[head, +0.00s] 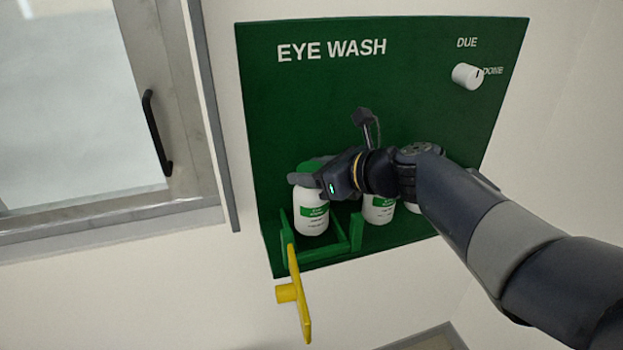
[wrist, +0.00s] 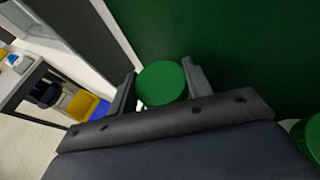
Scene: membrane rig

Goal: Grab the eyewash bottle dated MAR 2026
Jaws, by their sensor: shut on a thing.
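The leftmost eyewash bottle (head: 311,216) is white with a green cap and green label. It stands upright on the green wall station, behind a low green rail. My gripper (head: 306,178) is shut on it near the cap in the head view. In the wrist view the round green cap (wrist: 161,83) sits between the two fingers of my gripper (wrist: 160,86). A second white bottle (head: 378,208) stands to its right, and a third (head: 412,207) is mostly hidden by my arm. The label print is too small to read a date.
The green board (head: 420,90) reads EYE WASH and carries a white knob (head: 467,76) beside DUE and DONE. A framed window or door with a black handle (head: 157,132) is at left.

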